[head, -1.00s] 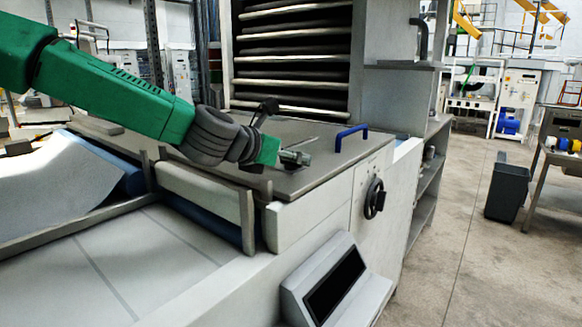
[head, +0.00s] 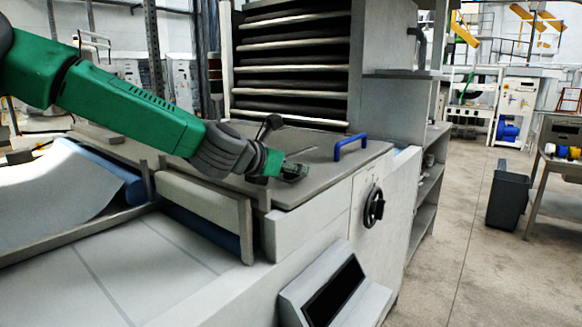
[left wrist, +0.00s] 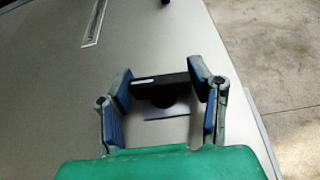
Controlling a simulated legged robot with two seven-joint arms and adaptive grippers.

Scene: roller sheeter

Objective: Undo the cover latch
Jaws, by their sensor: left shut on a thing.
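The cover latch (left wrist: 160,87) is a black bar on a dark round base with a small grey plate, on the cover. In the left wrist view my left gripper (left wrist: 160,82) has one finger at each end of the bar, shut on it. In the head view my left gripper (head: 293,171) is low over the front edge of the grey cover (head: 315,150), and the latch is hidden or too small to make out there. My right gripper is in neither view.
A blue handle (head: 351,141) stands on the cover to the right of my gripper. A black handwheel (head: 373,207) sticks out of the machine's side. A sloped panel with a dark screen (head: 334,291) is below. The floor on the right is clear up to a dark bin (head: 508,196).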

